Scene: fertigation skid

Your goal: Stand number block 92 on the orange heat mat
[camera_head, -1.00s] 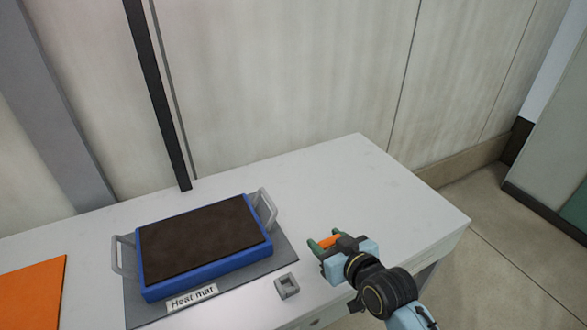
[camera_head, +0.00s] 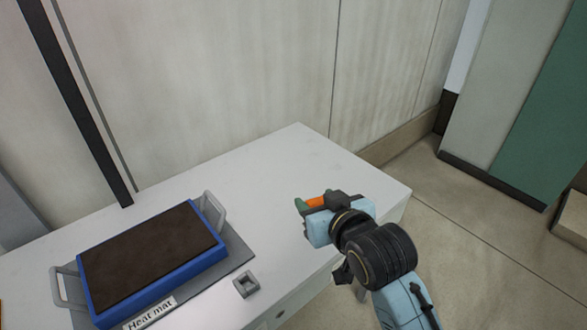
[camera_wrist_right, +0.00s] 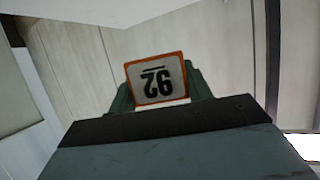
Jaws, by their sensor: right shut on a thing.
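Number block 92 (camera_wrist_right: 157,79) has a white face with an orange border and dark digits, upside down in the right wrist view. My right gripper (camera_head: 308,204) is shut on it, above the right part of the bench. In the head view only a bit of the block's orange (camera_head: 316,202) shows between the fingers. Only a thin sliver of the orange mat (camera_head: 1,312) shows at the left edge of the head view. My left gripper is out of view.
A blue tray of dark soil (camera_head: 190,262) with grey handles sits on a grey mat (camera_head: 238,254) labelled "Heat mat". A small grey square holder (camera_head: 246,284) stands right of it. The white bench (camera_head: 290,165) is clear at its back right.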

